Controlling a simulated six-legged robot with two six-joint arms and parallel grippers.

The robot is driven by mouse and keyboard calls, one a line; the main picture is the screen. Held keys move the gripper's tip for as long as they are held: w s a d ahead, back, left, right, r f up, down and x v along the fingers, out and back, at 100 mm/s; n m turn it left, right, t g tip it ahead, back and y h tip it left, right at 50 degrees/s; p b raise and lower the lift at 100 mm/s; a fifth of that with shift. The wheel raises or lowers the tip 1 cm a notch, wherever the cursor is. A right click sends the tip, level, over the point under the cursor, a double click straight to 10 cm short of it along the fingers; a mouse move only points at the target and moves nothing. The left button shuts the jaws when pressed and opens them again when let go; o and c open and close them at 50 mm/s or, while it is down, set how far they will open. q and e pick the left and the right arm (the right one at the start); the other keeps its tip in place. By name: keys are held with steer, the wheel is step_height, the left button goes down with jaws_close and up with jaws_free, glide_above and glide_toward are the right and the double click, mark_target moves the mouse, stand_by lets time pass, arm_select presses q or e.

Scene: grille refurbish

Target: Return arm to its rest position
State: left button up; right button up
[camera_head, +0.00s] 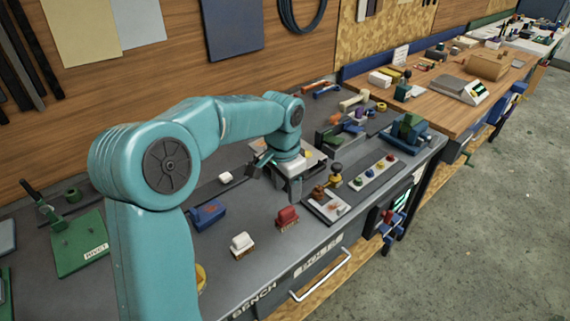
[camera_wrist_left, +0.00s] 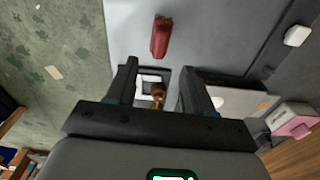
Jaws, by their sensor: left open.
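My left arm (camera_head: 180,140) is teal and reaches in from the left over the grey bench. My left gripper (camera_head: 276,178) hangs low over the middle of the bench, pointing down. In the left wrist view my left gripper (camera_wrist_left: 158,76) has its two dark fingers apart, and nothing is visibly clamped between them. A small plate with brown knobs (camera_head: 325,206) stands just right of the gripper. In the wrist view the brown knob (camera_wrist_left: 157,92) shows in the gap between the fingers, apart from both. My right gripper is not in view.
A green riveting fixture (camera_head: 78,243) sits at the left. A strip of coloured knobs (camera_head: 376,172) and a blue-green vise (camera_head: 407,133) are at the right.

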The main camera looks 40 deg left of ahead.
arm_select(q)
step_height(320, 180, up, 8)
steer(key=shift+s+r, duration=0.25)
